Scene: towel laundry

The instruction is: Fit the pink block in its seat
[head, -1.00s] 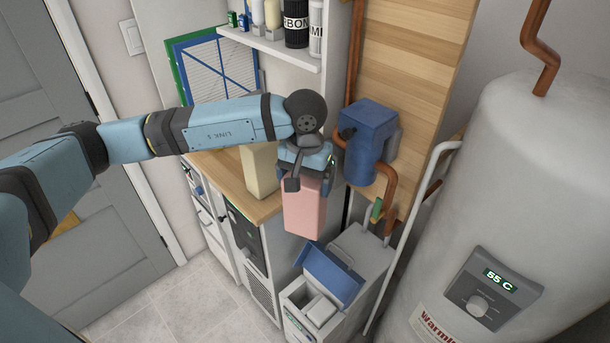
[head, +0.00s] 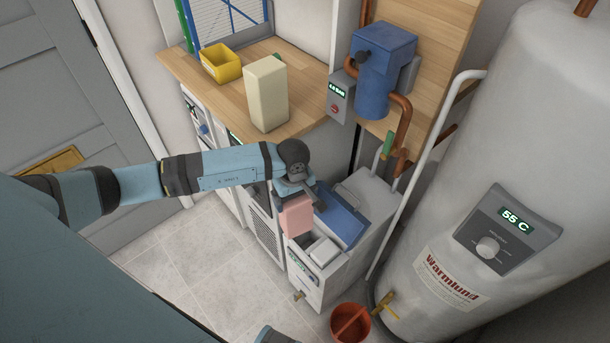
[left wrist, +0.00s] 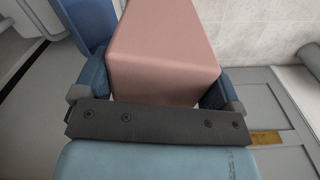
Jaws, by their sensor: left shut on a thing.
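The pink block (head: 297,218) is in my left gripper (head: 295,194) and hangs over the near left part of an open white unit (head: 308,279). In the left wrist view the pink block (left wrist: 165,55) sits between the two blue fingers. The unit's blue lid (head: 342,216) stands open behind the block. A pale block (head: 323,250) lies in the opening, to the right of the pink block. The space in the opening under the pink block is mostly hidden by it, so I cannot tell whether it touches the unit. My right gripper is not in view.
A cream block (head: 267,95) and a yellow bin (head: 222,64) stand on the wooden counter (head: 225,98). A blue pump-like device (head: 382,75) hangs above the unit. The white tank (head: 500,150) is at right, a red bucket (head: 350,324) below. Floor at left is clear.

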